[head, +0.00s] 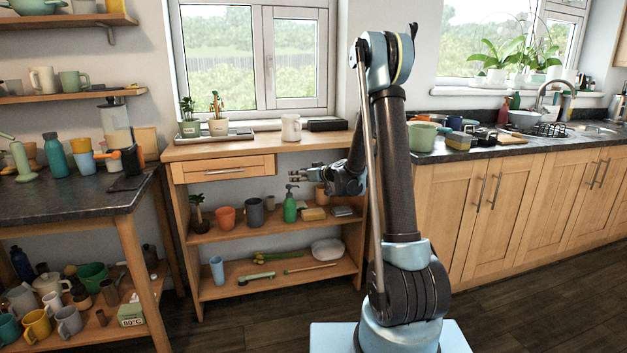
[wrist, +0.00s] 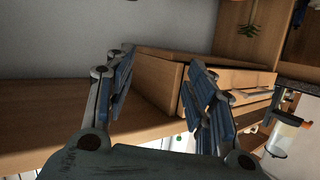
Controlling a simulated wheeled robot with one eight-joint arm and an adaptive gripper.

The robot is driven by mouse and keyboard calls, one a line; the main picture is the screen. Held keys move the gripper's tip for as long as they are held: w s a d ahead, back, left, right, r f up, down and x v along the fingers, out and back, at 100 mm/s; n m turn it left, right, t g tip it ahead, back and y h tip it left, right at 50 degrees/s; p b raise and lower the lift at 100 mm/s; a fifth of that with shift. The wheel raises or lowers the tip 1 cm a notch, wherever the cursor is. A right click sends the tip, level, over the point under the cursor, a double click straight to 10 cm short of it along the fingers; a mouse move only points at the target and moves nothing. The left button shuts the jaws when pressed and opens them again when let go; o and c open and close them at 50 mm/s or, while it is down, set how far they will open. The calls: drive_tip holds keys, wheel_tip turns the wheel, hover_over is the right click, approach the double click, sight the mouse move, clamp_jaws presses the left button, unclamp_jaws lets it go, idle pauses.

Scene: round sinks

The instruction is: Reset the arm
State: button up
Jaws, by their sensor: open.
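My gripper (head: 294,173) is at the end of my bent arm, pointing left in the head view. It is at about drawer height near the wooden shelf unit (head: 330,145), just right of the drawer (head: 222,168). In the wrist view my gripper (wrist: 165,90) has its two fingers spread apart with nothing between them. The drawer (wrist: 240,95) shows beyond and between the fingers there, and its front seems to stand out a little from the unit. I cannot tell whether any finger touches the wood.
A green soap bottle (head: 290,205) and cups fill the shelf below. A cluttered dark table (head: 75,195) is at left, a sink counter at right. The floor (head: 260,325) in front is clear.

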drive_tip(key=s+d+r+m+g+h, duration=0.1)
drive_tip(key=s+d+r, duration=0.15)
drive_tip(key=s, duration=0.55)
drive_tip(key=s+d+r+g+h, duration=0.15)
drive_tip(key=s+d, duration=0.25)
drive_tip(key=s, duration=0.4)
drive_tip(key=s+d+r+m+g+h, duration=0.1)
drive_tip(key=s+d+g+h, duration=0.15)
drive_tip(key=s, duration=0.45)
drive_tip(key=s+d+f+m+g+h, duration=0.1)
drive_tip(key=s+d, duration=0.4)
drive_tip(key=s, duration=0.5)
drive_tip(key=s+d+f+m+g+h, duration=0.1)
drive_tip(key=s+d+f+m+h, duration=0.1)
drive_tip(key=s+d+f, duration=0.3)
drive_tip(key=s+d+f+m+g+h, duration=0.1)
drive_tip(key=s+d, duration=0.5)
drive_tip(key=s, duration=0.8)
drive_tip(key=shift+s+f+m+h, duration=0.35)
drive_tip(key=shift+f+m+h, duration=0.45)
drive_tip(key=shift+f+m, duration=0.2)
